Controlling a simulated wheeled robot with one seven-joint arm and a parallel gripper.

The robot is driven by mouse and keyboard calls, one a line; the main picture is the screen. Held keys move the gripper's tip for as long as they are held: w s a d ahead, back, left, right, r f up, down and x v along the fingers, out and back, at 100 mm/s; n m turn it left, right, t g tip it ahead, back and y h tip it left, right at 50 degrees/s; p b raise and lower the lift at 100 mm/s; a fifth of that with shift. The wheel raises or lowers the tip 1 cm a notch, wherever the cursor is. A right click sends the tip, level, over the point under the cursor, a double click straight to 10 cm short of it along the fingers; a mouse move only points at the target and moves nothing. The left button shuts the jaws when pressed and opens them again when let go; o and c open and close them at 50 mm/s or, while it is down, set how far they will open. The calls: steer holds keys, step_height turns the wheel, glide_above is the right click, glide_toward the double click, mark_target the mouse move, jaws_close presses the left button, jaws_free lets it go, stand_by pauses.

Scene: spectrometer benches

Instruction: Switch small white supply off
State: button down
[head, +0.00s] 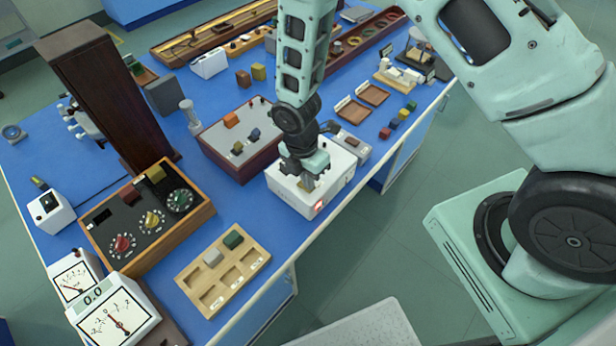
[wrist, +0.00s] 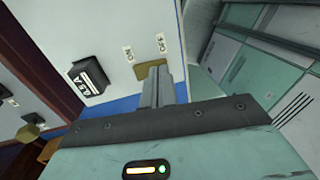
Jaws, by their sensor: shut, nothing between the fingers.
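The small white supply (head: 288,192) is a white box near the front edge of the blue bench, with a red light (head: 318,207) glowing on its front. In the wrist view its white top (wrist: 112,30) carries a tan switch plate (wrist: 146,69) with ON and OFF labels beside it. A black block marked 0.5 A (wrist: 88,78) sits on the same face. My gripper (head: 309,183) is over the supply, pointing down. Its shut, empty fingers (wrist: 155,76) are at the tan plate and hide part of it; I cannot tell whether they touch. The switch lever's position is hidden.
A maroon-sided box (head: 222,150) with knobs stands left of the supply. A small grey unit (head: 352,142) stands close behind it on the right. A wooden tray (head: 190,283) and a wooden-framed dial box (head: 110,215) are to the left.

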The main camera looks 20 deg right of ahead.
steer(key=shift+s+d+f+b, duration=0.1)
steer(key=shift+s+f+b, duration=0.1)
steer(key=shift+f+b, duration=0.15)
steer(key=shift+w+a+r, duration=0.1)
steer(key=shift+w+a, duration=0.15)
steer(key=shift+w, duration=0.2)
steer(key=shift+w+a, duration=0.2)
steer(key=shift+w, duration=0.25)
steer(key=shift+s, duration=0.1)
steer(key=shift+r, duration=0.15)
